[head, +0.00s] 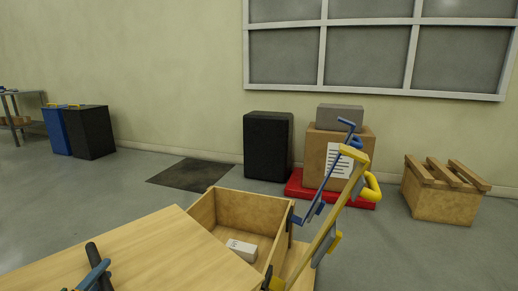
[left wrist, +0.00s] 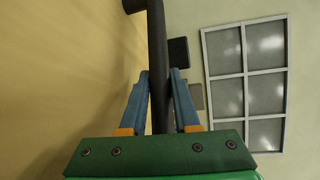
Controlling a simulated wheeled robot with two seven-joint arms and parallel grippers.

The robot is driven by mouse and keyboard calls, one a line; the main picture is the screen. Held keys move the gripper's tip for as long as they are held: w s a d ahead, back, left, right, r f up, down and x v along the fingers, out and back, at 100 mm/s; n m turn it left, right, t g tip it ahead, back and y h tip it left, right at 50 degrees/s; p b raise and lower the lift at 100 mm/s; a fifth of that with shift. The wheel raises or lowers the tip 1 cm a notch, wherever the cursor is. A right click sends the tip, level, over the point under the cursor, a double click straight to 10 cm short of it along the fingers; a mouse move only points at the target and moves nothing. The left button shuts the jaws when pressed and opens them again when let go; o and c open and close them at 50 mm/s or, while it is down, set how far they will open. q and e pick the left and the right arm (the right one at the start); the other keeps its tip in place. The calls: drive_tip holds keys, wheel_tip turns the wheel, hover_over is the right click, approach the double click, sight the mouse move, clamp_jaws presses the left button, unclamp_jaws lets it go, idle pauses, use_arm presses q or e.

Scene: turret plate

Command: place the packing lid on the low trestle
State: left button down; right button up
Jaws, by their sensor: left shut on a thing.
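The packing lid (head: 180,250) is a large flat pale wooden panel at the bottom of the head view, with a black handle (head: 92,250). My left gripper (head: 96,274), with blue fingers, is shut on that handle. In the left wrist view the black handle (left wrist: 157,60) runs between the two blue fingers (left wrist: 158,85), and the lid's tan surface (left wrist: 60,80) fills the left side. The slatted wooden stand (head: 440,195) at the right looks like the low trestle; it stands on the floor, its top bare, well apart from the lid. My right gripper is not seen.
An open wooden box (head: 255,210) with a white block (head: 242,249) inside is right beside the lid. Blue and yellow clamp-like bars (head: 330,235) rise at its right side. Behind are a black cabinet (head: 268,146) and a carton (head: 325,150) on a red base (head: 300,189).

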use_arm(q)
drive_tip(key=s+d+r+m+g+h, duration=0.2)
drive_tip(key=s+d+m+h, duration=0.4)
drive_tip(key=d, duration=0.4)
drive_tip(key=s+d+r+m+g+h, duration=0.3)
drive_tip(key=s+d+m+h, duration=0.3)
drive_tip(key=s+d+h, duration=0.3)
drive_tip(key=shift+s+d+r+g, duration=0.25)
drive_tip(key=shift+s+d+g, duration=0.2)
drive_tip(key=shift+d+g, duration=0.45)
drive_tip(key=shift+a, duration=0.1)
